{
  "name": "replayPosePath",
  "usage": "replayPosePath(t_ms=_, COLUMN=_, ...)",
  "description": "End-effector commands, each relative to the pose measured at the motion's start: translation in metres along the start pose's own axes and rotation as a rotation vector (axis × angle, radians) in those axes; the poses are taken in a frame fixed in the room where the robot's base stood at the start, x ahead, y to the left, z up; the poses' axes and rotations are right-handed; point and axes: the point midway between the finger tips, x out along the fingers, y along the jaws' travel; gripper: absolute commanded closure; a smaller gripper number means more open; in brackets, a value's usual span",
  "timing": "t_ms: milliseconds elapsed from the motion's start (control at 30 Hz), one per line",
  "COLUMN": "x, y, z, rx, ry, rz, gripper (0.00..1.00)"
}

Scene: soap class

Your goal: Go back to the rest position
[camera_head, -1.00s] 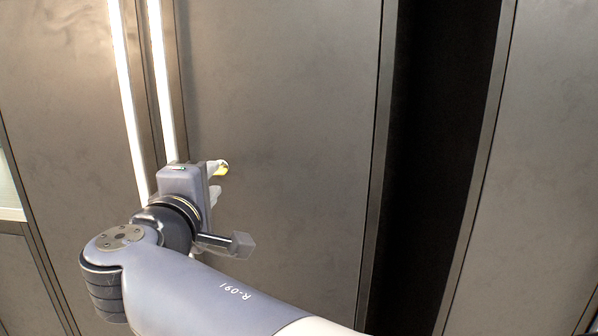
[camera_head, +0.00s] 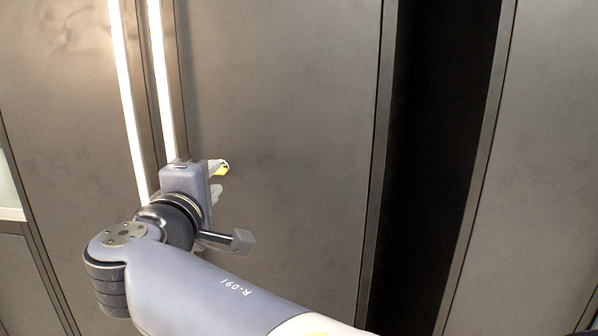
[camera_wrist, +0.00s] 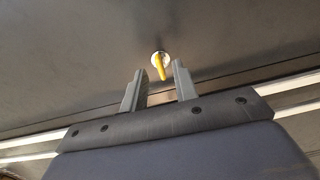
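My gripper (camera_head: 219,180) is in front of a dark grey wall panel (camera_head: 290,110), left of centre in the head view. A small yellow part on a round pale mount (camera_wrist: 159,62) sits on the panel just beyond the fingertips. In the head view the yellow part (camera_head: 223,170) shows beside the upper finger. I cannot tell whether a finger touches it.
Two bright vertical light strips (camera_head: 160,80) run down the wall left of the gripper. A dark vertical recess (camera_head: 430,150) opens between panels to the right. The wall stands close in front of my arm.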

Motion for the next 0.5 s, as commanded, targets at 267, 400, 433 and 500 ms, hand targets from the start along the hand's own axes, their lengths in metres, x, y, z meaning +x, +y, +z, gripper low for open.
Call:
replayPosePath(t_ms=267, x=0.029, y=0.006, z=0.000, rx=-0.079, ry=0.001, rz=0.000, gripper=0.72)
replayPosePath(t_ms=400, x=0.028, y=0.006, z=0.000, rx=-0.166, ry=0.000, rz=0.000, gripper=0.72)
replayPosePath(t_ms=433, x=0.028, y=0.007, z=0.000, rx=-0.185, ry=0.000, rz=0.000, gripper=0.72)
replayPosePath(t_ms=500, x=0.028, y=0.006, z=0.000, rx=-0.229, ry=0.000, rz=-0.001, gripper=0.72)
